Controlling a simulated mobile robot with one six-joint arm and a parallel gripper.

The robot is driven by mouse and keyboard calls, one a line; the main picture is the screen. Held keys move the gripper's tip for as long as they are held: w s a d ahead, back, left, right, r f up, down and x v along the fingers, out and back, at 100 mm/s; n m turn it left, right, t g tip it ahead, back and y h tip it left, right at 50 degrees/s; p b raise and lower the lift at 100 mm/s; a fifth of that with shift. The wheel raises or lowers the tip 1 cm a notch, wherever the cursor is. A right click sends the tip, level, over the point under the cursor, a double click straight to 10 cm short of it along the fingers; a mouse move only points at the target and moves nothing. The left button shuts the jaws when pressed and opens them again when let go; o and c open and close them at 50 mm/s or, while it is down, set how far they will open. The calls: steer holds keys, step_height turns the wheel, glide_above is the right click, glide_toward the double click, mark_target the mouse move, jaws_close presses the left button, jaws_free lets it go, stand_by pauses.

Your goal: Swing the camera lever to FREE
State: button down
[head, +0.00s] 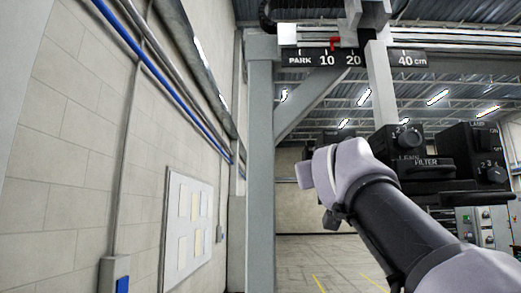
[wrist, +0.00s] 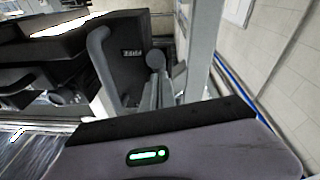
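In the wrist view, a black camera housing (wrist: 120,60) bears a small label (wrist: 131,52) that appears upside down and seems to read FREE. A grey curved bar (wrist: 101,50) stands on its left. A grey rod with a round end (wrist: 155,58) stands to the label's right. I cannot tell which of these is the lever. My gripper's pale body, with a green light, fills the bottom and hides the lower ends of these parts. In the head view my gripper (head: 308,175) is beside the left end of the black camera body (head: 408,150). Its fingertips and any contact are unclear.
Overhead, a scale (head: 340,58) carries PARK, 10, 20 and 40 cm marks, with a red pointer (head: 335,43) between 10 and 20. A grey post (head: 260,180) stands left of my gripper. Dials (head: 408,138) and a FILTER label are on the camera.

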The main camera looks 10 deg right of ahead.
steer(key=shift+w+d+f, duration=0.1)
steer(key=shift+w+f, duration=0.05)
steer(key=shift+f, duration=0.3)
steer(key=shift+r, duration=0.15)
